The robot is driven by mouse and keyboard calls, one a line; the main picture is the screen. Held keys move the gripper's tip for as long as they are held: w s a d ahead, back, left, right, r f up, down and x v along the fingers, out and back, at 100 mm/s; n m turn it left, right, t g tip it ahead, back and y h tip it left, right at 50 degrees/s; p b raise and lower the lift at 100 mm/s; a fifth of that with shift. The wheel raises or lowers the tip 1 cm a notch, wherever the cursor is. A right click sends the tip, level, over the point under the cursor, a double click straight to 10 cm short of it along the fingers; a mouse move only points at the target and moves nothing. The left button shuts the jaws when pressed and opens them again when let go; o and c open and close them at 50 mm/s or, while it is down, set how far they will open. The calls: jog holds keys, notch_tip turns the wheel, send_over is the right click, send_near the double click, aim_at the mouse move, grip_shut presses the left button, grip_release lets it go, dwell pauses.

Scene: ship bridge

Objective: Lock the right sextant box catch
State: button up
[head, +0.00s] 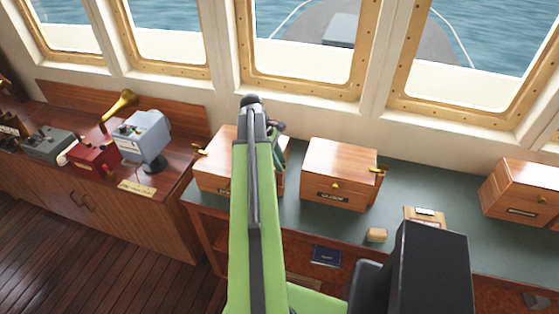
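Wooden boxes with brass catches stand on the green-topped counter, and their labels are too small to read, so I cannot tell which is the sextant box. The middle box (340,160) has a small brass catch (335,186) on its front and a brass lever (379,169) at its right end. The left box (212,175) is partly hidden behind my green arm, with a brass lever (200,151) at its left end. The lids look closed.
Another wooden box (525,190) stands at the right. A small tan block (376,235) and a small wooden item (425,216) lie near the counter's front edge. A side cabinet at left bears a grey-blue device (143,133) and a red one (94,157). Windows rise behind.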

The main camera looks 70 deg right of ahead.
jog(key=shift+w+r+p, duration=0.1)
jog(key=shift+r+p, duration=0.35)
jog(key=shift+r, duration=0.05)
jog(key=p+v, duration=1.5)
jog(key=v, duration=0.1)
jog(key=shift+w+r, duration=0.15)
jog(key=shift+r, duration=0.05)
